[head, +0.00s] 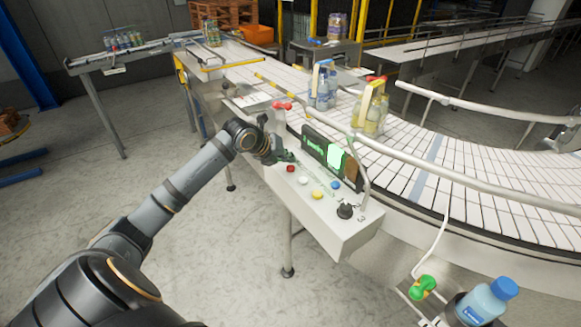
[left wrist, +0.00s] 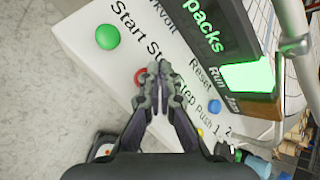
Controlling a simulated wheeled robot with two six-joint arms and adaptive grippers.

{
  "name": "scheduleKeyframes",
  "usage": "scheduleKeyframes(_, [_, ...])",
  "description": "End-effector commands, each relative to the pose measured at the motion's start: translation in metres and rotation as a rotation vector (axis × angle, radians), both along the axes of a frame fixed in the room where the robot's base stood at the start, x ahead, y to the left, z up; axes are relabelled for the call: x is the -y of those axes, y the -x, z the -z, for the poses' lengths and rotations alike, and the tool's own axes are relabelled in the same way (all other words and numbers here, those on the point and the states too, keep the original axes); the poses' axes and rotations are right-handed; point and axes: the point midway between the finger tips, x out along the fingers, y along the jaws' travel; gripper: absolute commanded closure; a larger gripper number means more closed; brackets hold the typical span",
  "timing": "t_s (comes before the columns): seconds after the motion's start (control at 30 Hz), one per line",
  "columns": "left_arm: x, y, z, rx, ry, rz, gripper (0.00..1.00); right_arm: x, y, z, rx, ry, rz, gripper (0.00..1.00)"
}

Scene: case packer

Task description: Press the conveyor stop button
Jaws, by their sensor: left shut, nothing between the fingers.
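The red button (left wrist: 138,75), by the printed word that begins "St" after "Start", is the stop button on the white control panel (head: 335,222). In the left wrist view my left gripper (left wrist: 158,72) is shut and empty, its fingertips beside the red button and covering part of it. In the head view my left gripper (head: 287,158) is at the panel's far left end, just above the red button (head: 290,169). I cannot tell whether the fingertips touch it. The green Start button (left wrist: 107,37) is clear of the fingers. My right gripper is not in view.
White (head: 304,180), yellow (head: 317,195) and blue (head: 336,185) buttons and a black knob (head: 345,211) share the panel. A display (head: 330,157) stands behind them, with a curved rail. The conveyor (head: 440,180) carries bottle packs (head: 322,88) beyond. Open floor lies left.

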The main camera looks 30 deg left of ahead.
Motion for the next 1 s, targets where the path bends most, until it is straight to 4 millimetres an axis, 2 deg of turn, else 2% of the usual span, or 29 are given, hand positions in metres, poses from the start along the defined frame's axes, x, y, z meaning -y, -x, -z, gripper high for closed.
scheduleKeyframes(1.0, [0.0001,0.0001,0.0093,0.0,0.0,0.0,1.0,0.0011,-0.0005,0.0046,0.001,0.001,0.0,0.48])
